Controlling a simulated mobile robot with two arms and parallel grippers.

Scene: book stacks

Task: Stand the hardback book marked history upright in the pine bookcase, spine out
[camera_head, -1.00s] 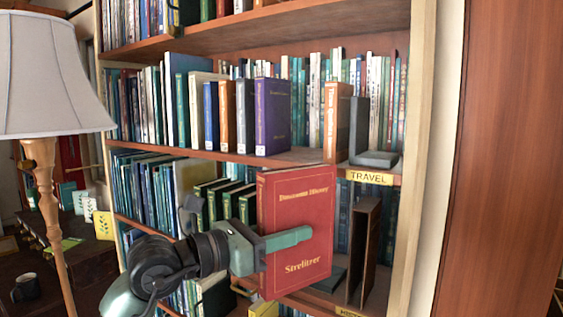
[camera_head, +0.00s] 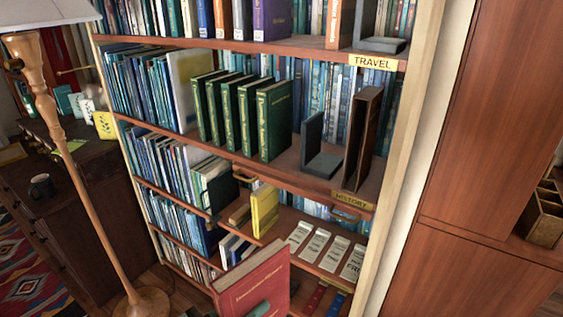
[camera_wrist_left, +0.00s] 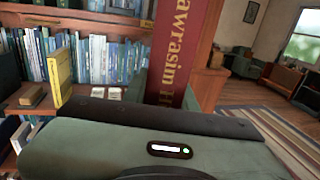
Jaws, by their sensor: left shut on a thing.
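The red hardback book (camera_head: 262,278) is at the bottom of the head view, upright and slightly tilted, its lower part cut off by the frame. Its title starts with a blurred word and ends in History. My left gripper (camera_head: 258,309) is shut on it; only a greenish finger shows. In the left wrist view, the red spine with gold lettering (camera_wrist_left: 183,50) rises above the gripper body. The pine bookcase (camera_head: 412,130) stands behind. Its shelf with the yellow HISTORY label (camera_head: 352,200) is above and beyond the book. My right gripper is not in view.
On the HISTORY shelf, several green books (camera_head: 245,115) stand left of a grey L-shaped bookend (camera_head: 318,152). A dark upright wooden piece (camera_head: 362,138) stands right of it, with a narrow space between. A floor lamp (camera_head: 75,150) stands left, a cabinet (camera_head: 490,220) right.

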